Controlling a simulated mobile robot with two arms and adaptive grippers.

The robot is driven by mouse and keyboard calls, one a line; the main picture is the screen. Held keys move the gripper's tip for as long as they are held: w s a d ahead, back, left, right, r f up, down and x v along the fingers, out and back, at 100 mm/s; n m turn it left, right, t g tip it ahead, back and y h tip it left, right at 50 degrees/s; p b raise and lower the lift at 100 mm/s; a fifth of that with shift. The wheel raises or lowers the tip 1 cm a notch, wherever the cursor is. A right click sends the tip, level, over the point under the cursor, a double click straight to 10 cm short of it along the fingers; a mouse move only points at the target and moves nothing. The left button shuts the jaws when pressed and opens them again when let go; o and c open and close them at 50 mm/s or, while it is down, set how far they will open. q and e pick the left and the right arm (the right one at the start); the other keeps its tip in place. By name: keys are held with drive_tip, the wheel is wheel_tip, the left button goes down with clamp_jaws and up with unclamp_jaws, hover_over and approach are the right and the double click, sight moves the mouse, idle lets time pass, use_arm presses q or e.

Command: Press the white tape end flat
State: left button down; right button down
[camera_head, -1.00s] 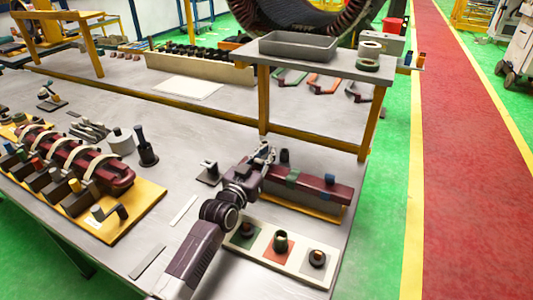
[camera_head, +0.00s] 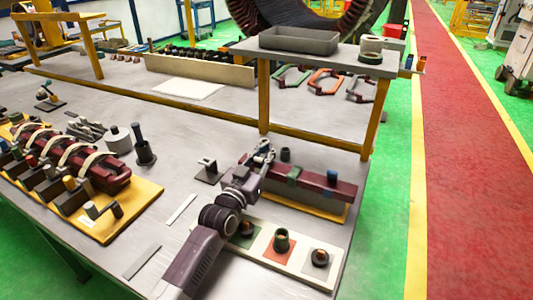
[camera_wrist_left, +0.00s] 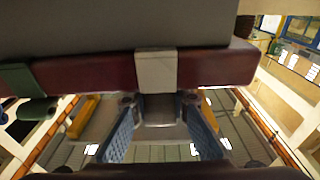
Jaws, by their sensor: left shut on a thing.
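A maroon bar (camera_head: 312,183) lies on a yellow-edged base at the front right of the table. A green band (camera_head: 293,174) is wrapped around it. In the left wrist view the bar (camera_wrist_left: 90,75) crosses the picture, with the white tape (camera_wrist_left: 156,70) wrapped flat around its face. My left gripper (camera_head: 264,150) is at the bar's left end. In the wrist view its blue-padded fingers (camera_wrist_left: 160,128) stand on both sides of a grey piece just below the tape and are shut on it. Whether that piece is the tape's end cannot be made out. My right gripper is not in view.
A white board (camera_head: 283,244) with colored squares and small parts lies in front of the bar. A raised shelf (camera_head: 335,63) with a grey tray (camera_head: 298,40) stands behind. A fixture with maroon coils (camera_head: 75,160) is at the left. The table middle is mostly clear.

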use_arm(q)
drive_tip(key=c, duration=1.8)
unclamp_jaws()
drive_tip(key=shift+o, duration=0.2)
wheel_tip(320, 180, up, 10)
